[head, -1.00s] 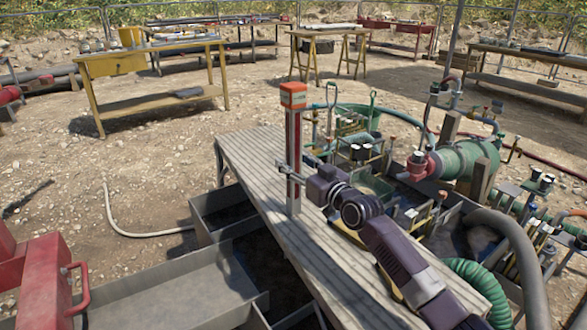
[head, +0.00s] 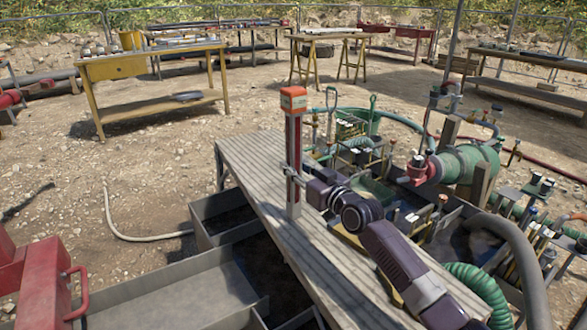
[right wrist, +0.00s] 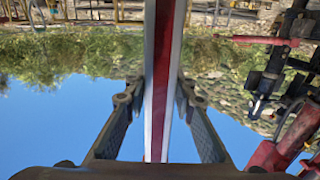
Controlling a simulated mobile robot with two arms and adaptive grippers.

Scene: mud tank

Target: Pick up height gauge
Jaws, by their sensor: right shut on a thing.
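The height gauge (head: 293,135) is a tall, thin upright post with a red and pale face and an orange block on top. It stands upright at the plank bench top, left of the mud tank fittings. I cannot tell whether its foot touches the planks. My right gripper (head: 296,180) comes in from the right and is shut on the post at about mid-height. In the right wrist view, the gauge's red and white strip (right wrist: 163,60) runs between the two fingers of my right gripper (right wrist: 158,95). My left gripper is not in view.
The plank bench (head: 248,160) has bare boards behind and in front of the gauge. Pipes, valves and a green cylinder (head: 466,162) crowd the right. Open metal troughs (head: 175,297) lie at lower left. A yellow table (head: 150,62) stands far back left.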

